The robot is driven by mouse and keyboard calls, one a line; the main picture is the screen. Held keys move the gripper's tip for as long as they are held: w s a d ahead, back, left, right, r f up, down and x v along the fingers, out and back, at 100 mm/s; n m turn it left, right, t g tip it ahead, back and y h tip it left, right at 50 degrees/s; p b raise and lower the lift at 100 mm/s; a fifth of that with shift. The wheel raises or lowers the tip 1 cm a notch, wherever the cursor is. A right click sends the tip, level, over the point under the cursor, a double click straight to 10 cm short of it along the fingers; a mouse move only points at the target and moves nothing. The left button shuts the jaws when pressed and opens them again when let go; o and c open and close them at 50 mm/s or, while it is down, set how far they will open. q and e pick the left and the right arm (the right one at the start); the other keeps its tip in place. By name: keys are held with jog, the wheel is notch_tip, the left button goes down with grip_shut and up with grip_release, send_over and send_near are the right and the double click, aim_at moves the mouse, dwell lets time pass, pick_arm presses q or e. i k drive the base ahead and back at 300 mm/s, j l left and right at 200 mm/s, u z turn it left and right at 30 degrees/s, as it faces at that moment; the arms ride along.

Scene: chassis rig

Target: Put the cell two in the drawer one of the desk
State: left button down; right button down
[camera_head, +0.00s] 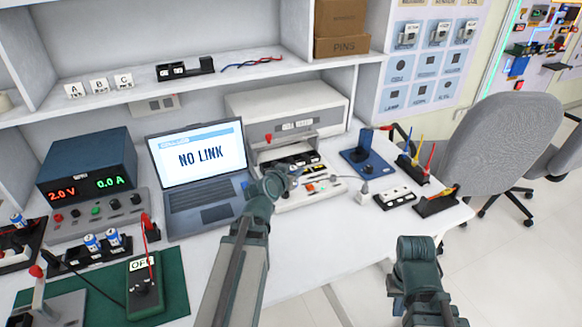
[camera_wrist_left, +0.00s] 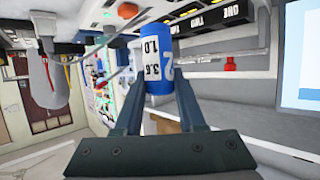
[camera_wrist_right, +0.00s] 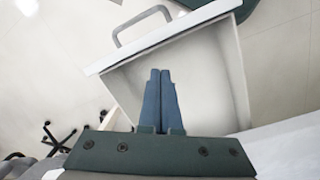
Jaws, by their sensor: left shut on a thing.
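My left gripper (camera_head: 281,181) is over the desk in the head view. An open white drawer (camera_wrist_right: 222,60) with a grey handle (camera_wrist_right: 150,24) fills much of the right wrist view. Its visible inside looks empty, and I see no number on it. My right gripper (camera_wrist_right: 160,75) has its fingers together with nothing between them, over the drawer.
On the desk (camera_head: 345,250) stand a laptop (camera_head: 200,205) reading "NO LINK", a power supply (camera_head: 88,165), a holder with blue cells (camera_head: 102,240), a blue stand (camera_head: 365,155) and small tool racks (camera_head: 436,203). A grey chair (camera_head: 500,150) stands right of the desk.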

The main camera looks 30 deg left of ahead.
aim_at(364, 295)
jog(key=k+l+u, duration=0.15)
jog(key=u, duration=0.45)
jog(key=k+l+u, duration=0.15)
jog(key=k+u, duration=0.25)
jog(key=k+z, duration=0.25)
jog(key=l+z, duration=0.1)
jog(key=z, duration=0.2)
